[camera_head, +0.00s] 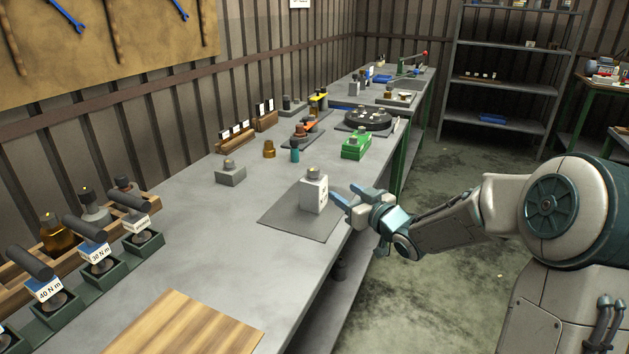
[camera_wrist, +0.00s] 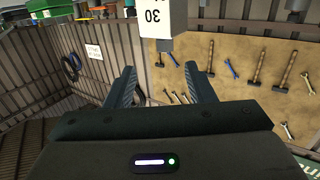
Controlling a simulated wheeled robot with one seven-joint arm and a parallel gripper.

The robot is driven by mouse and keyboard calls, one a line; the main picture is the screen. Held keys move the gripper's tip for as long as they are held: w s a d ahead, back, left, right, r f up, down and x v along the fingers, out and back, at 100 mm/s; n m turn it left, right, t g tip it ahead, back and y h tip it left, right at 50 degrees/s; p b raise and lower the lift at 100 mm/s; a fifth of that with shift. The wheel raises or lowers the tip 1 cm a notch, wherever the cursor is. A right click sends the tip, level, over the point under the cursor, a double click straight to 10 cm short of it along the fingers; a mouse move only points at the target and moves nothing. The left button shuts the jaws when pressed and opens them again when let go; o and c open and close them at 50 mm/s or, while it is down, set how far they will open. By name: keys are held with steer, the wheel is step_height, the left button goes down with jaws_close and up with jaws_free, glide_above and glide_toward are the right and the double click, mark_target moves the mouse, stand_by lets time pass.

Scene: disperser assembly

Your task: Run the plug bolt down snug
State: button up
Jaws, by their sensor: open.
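A white block (camera_head: 314,194) stands upright on a grey mat (camera_head: 288,222) near the bench's front edge. A dark metallic bolt head (camera_head: 313,171) sits on top of it; how deep its thread goes is hidden. My gripper (camera_head: 348,197) is open and empty, just right of the block. In the wrist view, which is upside down, the white block (camera_wrist: 160,17) marked "30" and its bolt head (camera_wrist: 165,45) lie beyond my open fingers (camera_wrist: 160,72). Torque tools labelled 40 N m (camera_head: 48,289) and 30 N m (camera_head: 101,253), and a third (camera_head: 138,228), stand in green holders at left.
A grey block (camera_head: 230,175) with a fitting, a brass part (camera_head: 269,149), a teal cylinder (camera_head: 295,153) and a green fixture (camera_head: 356,146) stand behind the mat. A wooden board (camera_head: 180,325) lies at the front. The bench between board and mat is clear.

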mark_target(317, 174)
steer(key=shift+y, duration=0.4)
steer(key=x, duration=1.4)
steer(key=shift+a+r, duration=0.1)
steer(key=shift+a, duration=0.1)
steer(key=shift+s, duration=0.1)
